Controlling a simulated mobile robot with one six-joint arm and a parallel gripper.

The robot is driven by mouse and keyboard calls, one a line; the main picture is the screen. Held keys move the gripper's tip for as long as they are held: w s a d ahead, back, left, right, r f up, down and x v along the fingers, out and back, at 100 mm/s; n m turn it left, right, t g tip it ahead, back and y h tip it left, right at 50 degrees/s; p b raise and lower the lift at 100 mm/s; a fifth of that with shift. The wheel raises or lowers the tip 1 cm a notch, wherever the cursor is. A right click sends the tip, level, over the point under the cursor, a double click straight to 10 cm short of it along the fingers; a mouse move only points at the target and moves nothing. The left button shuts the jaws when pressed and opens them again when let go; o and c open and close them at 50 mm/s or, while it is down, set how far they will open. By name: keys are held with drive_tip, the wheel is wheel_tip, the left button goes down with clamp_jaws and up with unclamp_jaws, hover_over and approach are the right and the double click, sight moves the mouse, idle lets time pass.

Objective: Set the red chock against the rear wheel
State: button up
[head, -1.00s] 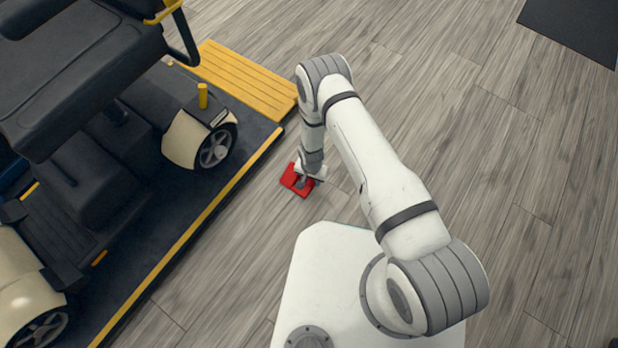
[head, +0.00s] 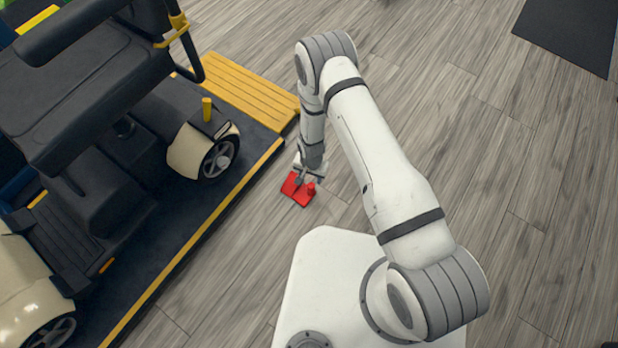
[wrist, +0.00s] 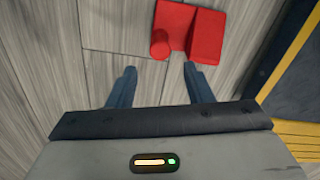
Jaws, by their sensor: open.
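The red chock (head: 297,190) lies on the wooden floor beside the dark platform in the head view. In the wrist view the chock (wrist: 192,32) shows a flat plate, a raised block and a round post, just beyond the fingertips. My gripper (head: 309,181) is open and empty above the chock; its two fingers (wrist: 158,72) show apart in the wrist view, with the post roughly between and ahead of them. The scooter's rear wheel (head: 220,158) stands on the platform under a cream fender, left of the chock.
The dark platform (head: 165,270) has a yellow edge strip and a yellow ramp (head: 250,88) at its far end. Another wheel (head: 50,333) of the scooter (head: 95,80) is at lower left. A dark mat (head: 570,35) lies at upper right.

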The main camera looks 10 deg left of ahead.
drive_tip(key=shift+r, duration=0.65)
drive_tip(key=w+d+r, duration=0.2)
drive_tip(key=d+r, duration=0.2)
drive_tip(key=r, duration=0.7)
drive_tip(key=w+d+r, duration=0.2)
drive_tip(key=d+r, duration=0.2)
drive_tip(key=r, duration=0.7)
drive_tip(key=w+d+r, duration=0.2)
drive_tip(key=d+r, duration=0.3)
drive_tip(key=r, duration=0.6)
drive_tip(key=s+d+r, duration=0.6)
drive_tip(key=s+r, duration=0.3)
drive_tip(key=s+d+r+n+t, duration=0.1)
drive_tip(key=s+d+r, duration=0.6)
drive_tip(key=s+r, duration=0.3)
drive_tip(key=shift+r, duration=0.25)
drive_tip(key=shift+s, duration=0.15)
